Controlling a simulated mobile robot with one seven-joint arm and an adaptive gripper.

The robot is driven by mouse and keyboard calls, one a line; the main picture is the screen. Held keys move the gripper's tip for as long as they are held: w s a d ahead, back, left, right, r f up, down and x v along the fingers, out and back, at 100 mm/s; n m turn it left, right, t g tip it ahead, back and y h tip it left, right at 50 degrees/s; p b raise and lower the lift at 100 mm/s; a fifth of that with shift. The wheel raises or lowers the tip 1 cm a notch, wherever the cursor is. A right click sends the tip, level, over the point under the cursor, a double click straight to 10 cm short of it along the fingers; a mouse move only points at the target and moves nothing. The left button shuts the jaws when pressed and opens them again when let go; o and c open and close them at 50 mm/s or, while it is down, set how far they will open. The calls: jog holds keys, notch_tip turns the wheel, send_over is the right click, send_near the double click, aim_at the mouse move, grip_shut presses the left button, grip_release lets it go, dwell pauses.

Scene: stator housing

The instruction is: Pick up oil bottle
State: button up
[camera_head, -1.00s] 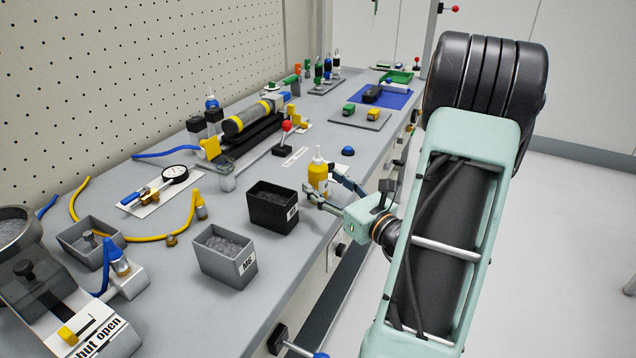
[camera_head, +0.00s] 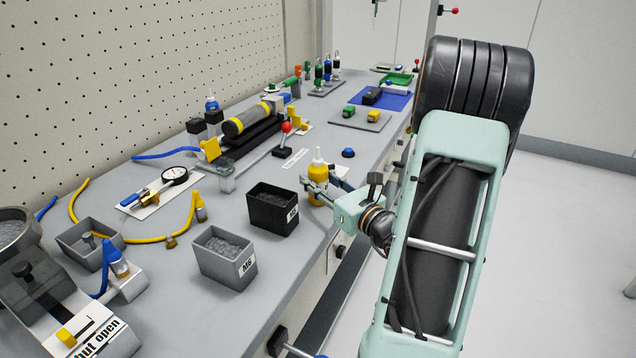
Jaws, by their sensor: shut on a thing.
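The oil bottle (camera_head: 318,172) is yellow with a white nozzle top. It stands upright near the front edge of the grey workbench, to the right of the black bin. My gripper (camera_head: 319,189) reaches in from the right and is shut on the bottle, with a finger on its near side. The far finger is partly hidden behind the bottle. I cannot tell whether the bottle's base touches the bench.
A black bin (camera_head: 272,209) and a grey bin (camera_head: 224,257) stand left of the bottle on the workbench (camera_head: 300,250). A red-knobbed lever (camera_head: 285,140) and a blue button (camera_head: 348,153) are behind it. The floor at right is clear.

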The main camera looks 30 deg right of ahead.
jog(key=shift+r, duration=0.1)
jog(key=shift+r+p, duration=0.8)
jog(key=shift+r, duration=0.15)
jog(key=a+r+p, duration=0.9)
jog(key=a+p, duration=0.1)
jog(key=p, duration=0.3)
jog(key=shift+s+r, duration=0.35)
jog(key=shift+s, duration=0.05)
jog(key=shift+p, duration=0.45)
jog(key=p, duration=0.3)
jog(key=a+p, duration=0.1)
jog(key=p, duration=0.2)
jog(key=shift+s+a+r+p, duration=0.15)
jog(key=shift+a+r+p, duration=0.1)
jog(key=shift+p, duration=0.15)
